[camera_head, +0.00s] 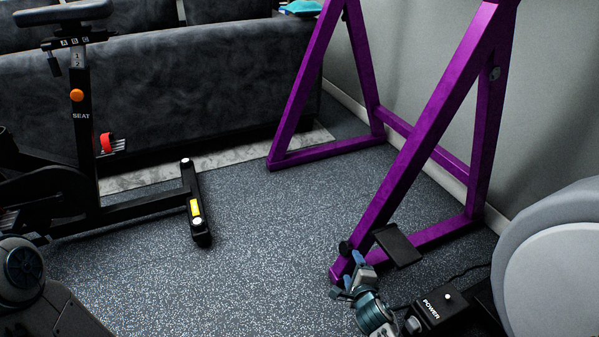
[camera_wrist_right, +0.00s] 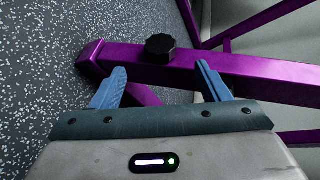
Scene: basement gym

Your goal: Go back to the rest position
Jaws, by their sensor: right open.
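My right gripper (camera_head: 350,271) is low at the bottom centre-right of the head view, close to the front foot of the purple metal frame (camera_head: 425,140). In the right wrist view my right gripper (camera_wrist_right: 161,72) has its two blue fingers wide apart, with nothing held between them. A black knob (camera_wrist_right: 160,47) on the purple frame (camera_wrist_right: 240,66) shows just beyond the fingertips. I cannot tell whether the fingers touch the frame. My left gripper is not in view.
An exercise bike (camera_head: 80,120) stands at the left, in front of a dark sofa (camera_head: 200,90). A rounded grey object (camera_head: 560,260) and a black box marked POWER (camera_head: 436,311) are at the lower right. The speckled floor (camera_head: 250,265) in the middle is clear.

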